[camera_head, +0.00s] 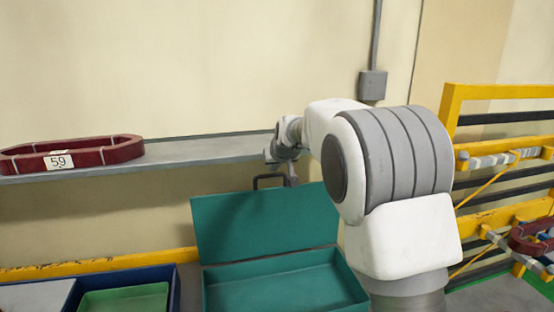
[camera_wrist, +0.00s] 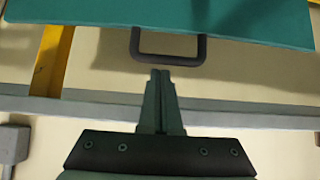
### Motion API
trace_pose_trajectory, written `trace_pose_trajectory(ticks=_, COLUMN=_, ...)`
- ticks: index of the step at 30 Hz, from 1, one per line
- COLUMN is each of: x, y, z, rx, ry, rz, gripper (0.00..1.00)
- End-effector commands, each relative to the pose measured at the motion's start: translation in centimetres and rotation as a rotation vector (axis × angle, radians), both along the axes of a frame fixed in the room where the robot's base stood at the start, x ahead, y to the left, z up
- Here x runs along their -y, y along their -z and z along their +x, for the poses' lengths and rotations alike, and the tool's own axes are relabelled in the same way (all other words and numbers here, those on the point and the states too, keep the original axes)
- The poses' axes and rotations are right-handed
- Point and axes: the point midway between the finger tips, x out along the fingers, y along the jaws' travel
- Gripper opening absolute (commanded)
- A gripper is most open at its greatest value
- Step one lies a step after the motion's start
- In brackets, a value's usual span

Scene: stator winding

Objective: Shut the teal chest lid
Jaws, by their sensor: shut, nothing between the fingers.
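The teal chest (camera_head: 285,282) stands at the lower middle of the head view, its inside visible and empty as far as I can see. Its lid (camera_head: 262,222) is raised at the back, with a dark handle (camera_head: 268,178) on its top edge. In the wrist view the lid (camera_wrist: 190,18) spans the top, and the handle (camera_wrist: 168,61) hangs from its edge. My gripper (camera_wrist: 161,74) is shut and empty, its fingertips close to the handle's crossbar. I cannot tell whether they touch it. In the head view my gripper is partly hidden near the handle.
A grey shelf (camera_head: 200,153) runs along the wall behind the lid. A dark red ring-shaped part (camera_head: 110,152) labelled 59 sits on it. A green tray (camera_head: 122,300) in a blue bin stands left of the chest. A yellow rack (camera_head: 452,100) stands at right.

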Motion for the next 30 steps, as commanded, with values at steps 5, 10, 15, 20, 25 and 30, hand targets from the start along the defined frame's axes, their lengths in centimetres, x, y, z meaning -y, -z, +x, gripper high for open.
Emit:
trace_pose_trajectory(ticks=5, x=-0.2, y=1.0, z=1.3, rx=0.0, ry=0.001, rz=0.001, gripper=0.0)
trace_pose_trajectory(ticks=10, x=-0.3, y=1.5, z=1.7, rx=0.0, ry=0.001, rz=0.001, gripper=0.0)
trace_pose_trajectory(ticks=15, x=-0.3, y=1.5, z=1.7, rx=0.001, ry=0.001, rz=0.001, gripper=0.0)
trace_pose_trajectory(ticks=20, x=-0.3, y=1.5, z=1.7, rx=0.001, ry=0.001, rz=0.001, gripper=0.0)
trace_pose_trajectory(ticks=25, x=-0.3, y=1.7, z=1.5, rx=0.01, ry=0.001, rz=0.003, gripper=0.0)
trace_pose_trajectory(ticks=30, x=-0.1, y=2.0, z=1.2, rx=0.038, ry=0.001, rz=0.011, gripper=0.0)
